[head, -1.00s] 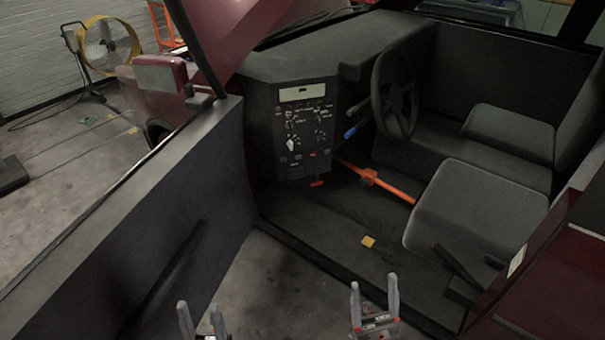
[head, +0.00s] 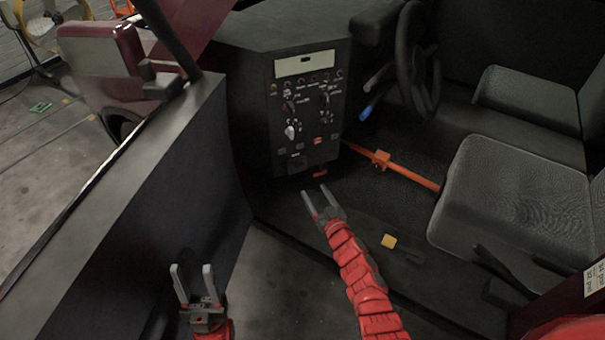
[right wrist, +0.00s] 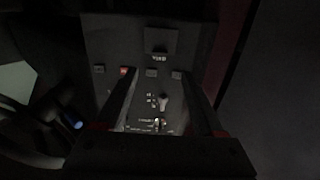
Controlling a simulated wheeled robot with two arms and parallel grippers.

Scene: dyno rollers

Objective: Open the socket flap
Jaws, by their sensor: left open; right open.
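The dark control panel (head: 305,125) faces me beside the steering wheel. A dark square, apparently the socket flap (head: 297,165), is low on the panel under a small white label. In the right wrist view the panel appears upside down, with the flap (right wrist: 160,40) lying flat and seemingly shut, beyond the fingertips. My right gripper (head: 317,195) is open and empty, in front of and below the panel's lower edge, apparently apart from it. It also shows open in the right wrist view (right wrist: 158,76). My left gripper (head: 192,270) is open and empty beside the door, far from the panel.
The open door (head: 150,190) stands close on the left. An orange bar (head: 415,177) runs from beside the panel toward the seat (head: 495,205). The steering wheel (head: 418,60) and a blue-tipped lever (head: 367,112) are right of the panel.

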